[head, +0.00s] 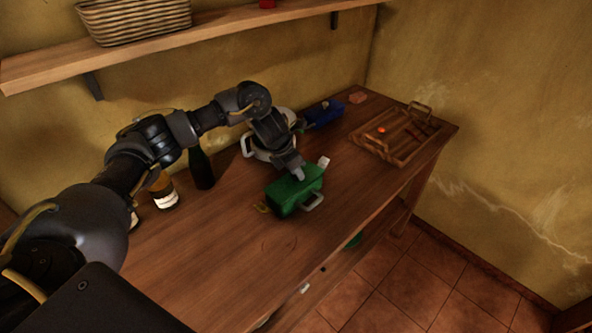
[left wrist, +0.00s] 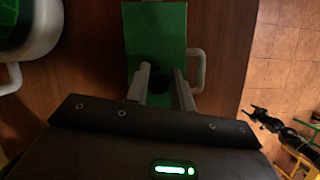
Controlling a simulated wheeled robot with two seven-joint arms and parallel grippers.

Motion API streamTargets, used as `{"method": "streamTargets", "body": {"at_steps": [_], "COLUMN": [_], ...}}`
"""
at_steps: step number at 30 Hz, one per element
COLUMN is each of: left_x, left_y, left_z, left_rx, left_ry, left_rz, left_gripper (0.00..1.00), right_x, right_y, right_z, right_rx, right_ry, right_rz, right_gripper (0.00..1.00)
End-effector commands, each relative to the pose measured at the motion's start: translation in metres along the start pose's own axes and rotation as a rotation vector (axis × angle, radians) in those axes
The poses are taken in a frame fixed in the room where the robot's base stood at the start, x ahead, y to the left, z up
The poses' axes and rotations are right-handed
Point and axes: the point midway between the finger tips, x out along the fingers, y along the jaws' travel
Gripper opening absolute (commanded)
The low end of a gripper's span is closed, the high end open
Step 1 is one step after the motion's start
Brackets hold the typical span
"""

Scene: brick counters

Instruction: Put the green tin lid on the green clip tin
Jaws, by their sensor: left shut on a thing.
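The green clip tin (head: 284,209) stands on the wooden counter, with a grey clip or handle on its near side and a yellowish one at its left end. The green tin lid (left wrist: 155,35) shows as a flat green rectangle over the tin. My left gripper (head: 299,176) points down at the lid. Its fingers, also in the left wrist view (left wrist: 163,88), are shut on the lid at a dark round part, probably its knob. I cannot tell whether the lid rests fully on the rim. My right gripper (left wrist: 258,112) seems to show small and dark; its jaws are unclear.
A white pot (head: 262,150) stands behind the tin, and a blue box (head: 323,113) farther back. A wooden tray (head: 398,138) is at the far right end. A dark bottle (head: 201,170) and a labelled jar (head: 163,191) stand left. The front counter is clear.

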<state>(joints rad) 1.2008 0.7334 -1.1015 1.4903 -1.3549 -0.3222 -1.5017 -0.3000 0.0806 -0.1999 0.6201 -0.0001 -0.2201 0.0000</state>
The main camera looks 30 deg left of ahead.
Motion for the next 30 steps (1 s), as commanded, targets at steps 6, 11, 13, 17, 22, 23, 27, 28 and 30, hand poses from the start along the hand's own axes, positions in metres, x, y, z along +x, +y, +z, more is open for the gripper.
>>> {"method": "streamTargets", "body": {"at_steps": [6,11,13,17,22,23,27,28,30], "left_x": [0.0014,0.0040,0.0047,0.0046,0.0044,0.0044,0.0045,0.0046,0.0051], "left_y": [0.0002,0.0004,0.0004,0.0004,0.0004,0.0004,0.0004,0.0004,0.0004], "left_z": [-0.0006,-0.0017,-0.0020,-0.0020,-0.0019,-0.0019,-0.0019,-0.0020,-0.0022], "left_rx": [0.000,0.000,0.000,0.000,0.000,0.000,0.000,0.000,0.000], "left_ry": [0.000,0.000,0.000,0.000,0.000,0.000,0.000,0.000,0.000], "left_rz": [0.000,0.000,0.000,0.000,0.000,0.000,0.000,0.000,0.000], "left_gripper": [0.00,0.00,0.00,0.00,0.00,0.00,0.00,0.00,0.00], "right_x": [0.0018,0.0050,0.0059,0.0060,0.0057,0.0057,0.0058,0.0059,0.0067], "right_y": [-0.0001,-0.0002,-0.0002,-0.0003,-0.0003,-0.0004,-0.0004,-0.0004,-0.0005], "right_z": [0.0001,0.0004,0.0005,0.0005,0.0005,0.0005,0.0005,0.0005,0.0005], "right_rx": [0.000,0.000,0.000,0.000,0.000,0.000,0.000,0.000,0.000], "right_ry": [0.000,0.000,0.000,0.000,0.000,0.000,0.000,0.000,0.000], "right_rz": [0.000,0.000,0.000,0.000,0.000,0.000,0.000,0.000,0.000], "right_gripper": [0.60,0.60,0.60,0.60,0.60,0.60,0.60,0.60,0.60]}}
